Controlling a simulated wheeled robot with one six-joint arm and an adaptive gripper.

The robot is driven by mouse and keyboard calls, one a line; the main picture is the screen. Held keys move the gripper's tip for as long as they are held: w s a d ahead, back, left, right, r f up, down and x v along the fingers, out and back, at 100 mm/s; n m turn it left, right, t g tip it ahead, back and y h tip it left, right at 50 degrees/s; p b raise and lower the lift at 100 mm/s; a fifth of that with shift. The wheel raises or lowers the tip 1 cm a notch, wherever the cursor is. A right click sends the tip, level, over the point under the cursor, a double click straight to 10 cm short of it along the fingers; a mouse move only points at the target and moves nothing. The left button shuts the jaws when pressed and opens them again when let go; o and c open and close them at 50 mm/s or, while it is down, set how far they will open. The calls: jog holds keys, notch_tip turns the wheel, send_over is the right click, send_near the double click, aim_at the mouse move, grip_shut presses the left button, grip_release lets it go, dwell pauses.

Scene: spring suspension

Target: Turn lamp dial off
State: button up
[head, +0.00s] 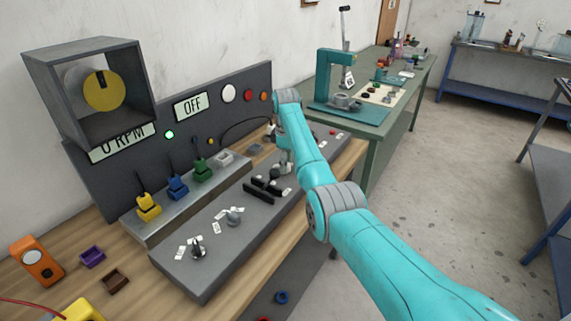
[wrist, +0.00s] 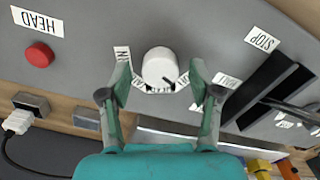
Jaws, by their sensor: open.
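In the wrist view, a round pale dial (wrist: 159,67) sits on the grey panel with several small white labels around it, too tilted to read surely. My gripper (wrist: 161,83) is open, with one finger on each side of this dial. I cannot tell whether either finger touches it. In the head view, my gripper (head: 281,160) is over the far part of the sloping grey control panel (head: 232,253), and my wrist and arm hide much of that dial. Whether this dial is the lamp's cannot be read.
Black slide handles (wrist: 262,90) lie beside the dial, near a STOP label. A red button (wrist: 39,55) is on its other side, by a HEAD label. Nearer labelled knobs (head: 235,215) and coloured plugs (head: 178,187) share the bench. The display (head: 191,107) reads OFF.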

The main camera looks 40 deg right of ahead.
notch_tip(320, 180, up, 11)
jog(key=shift+r, duration=0.2)
dwell(0.7)
